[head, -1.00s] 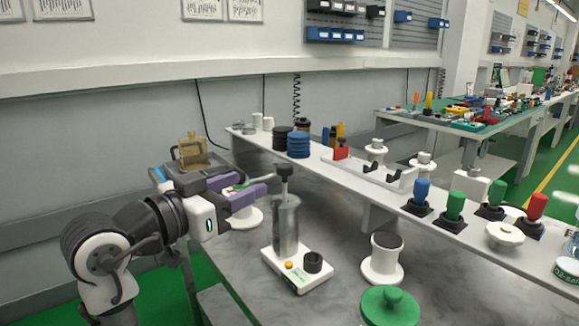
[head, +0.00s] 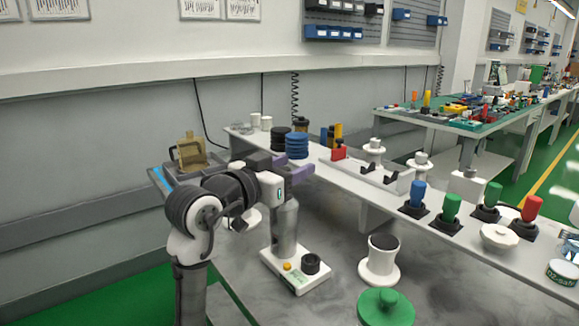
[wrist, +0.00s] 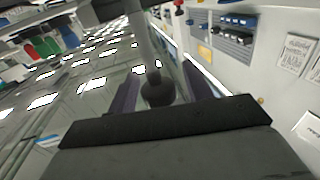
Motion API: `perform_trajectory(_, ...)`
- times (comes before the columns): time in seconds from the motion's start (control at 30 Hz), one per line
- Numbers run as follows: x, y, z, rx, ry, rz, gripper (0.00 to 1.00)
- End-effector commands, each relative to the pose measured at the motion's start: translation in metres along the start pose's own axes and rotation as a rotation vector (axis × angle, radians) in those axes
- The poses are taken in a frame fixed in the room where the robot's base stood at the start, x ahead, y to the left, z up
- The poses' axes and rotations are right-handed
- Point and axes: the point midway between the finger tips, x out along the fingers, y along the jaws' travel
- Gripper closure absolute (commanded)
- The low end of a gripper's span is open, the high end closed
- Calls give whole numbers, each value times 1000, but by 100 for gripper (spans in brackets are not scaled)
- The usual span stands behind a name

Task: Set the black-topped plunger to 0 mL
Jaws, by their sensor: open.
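A clear grey cylinder (head: 285,228) stands upright on a white base (head: 312,277) with a yellow button and a black cup. Its black-topped plunger is hidden behind my gripper (head: 301,170) in the head view. In the wrist view the round black plunger top (wrist: 158,90) sits between my two purple fingers, with the grey rod (wrist: 141,38) running away from it. My gripper is open, with a gap visible on each side of the black top. I cannot read the mL level.
A white spool-shaped holder (head: 380,260) and a green knobbed disc (head: 385,307) stand right of the base. A raised white shelf (head: 345,172) with blue and black discs and coloured-handled tools runs behind.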

Motion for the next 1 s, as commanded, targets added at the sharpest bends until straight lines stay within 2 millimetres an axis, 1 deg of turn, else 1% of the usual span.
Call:
perform_trajectory(0.1, 0, 0, 0, 0, 0, 0, 51)
perform_trajectory(0.4, 0, 0, 0, 0, 0, 0, 90)
perform_trajectory(0.47, 0, 0, 0, 0, 0, 0, 98)
perform_trajectory(0.5, 0, 0, 0, 0, 0, 0, 100)
perform_trajectory(0.63, 0, 0, 0, 0, 0, 0, 100)
perform_trajectory(0.73, 0, 0, 7, -1, 0, 0, 100)
perform_trajectory(0.9, 0, 0, 34, -3, -1, 2, 100)
perform_trajectory(1.0, 0, 0, 46, -2, -1, 2, 100)
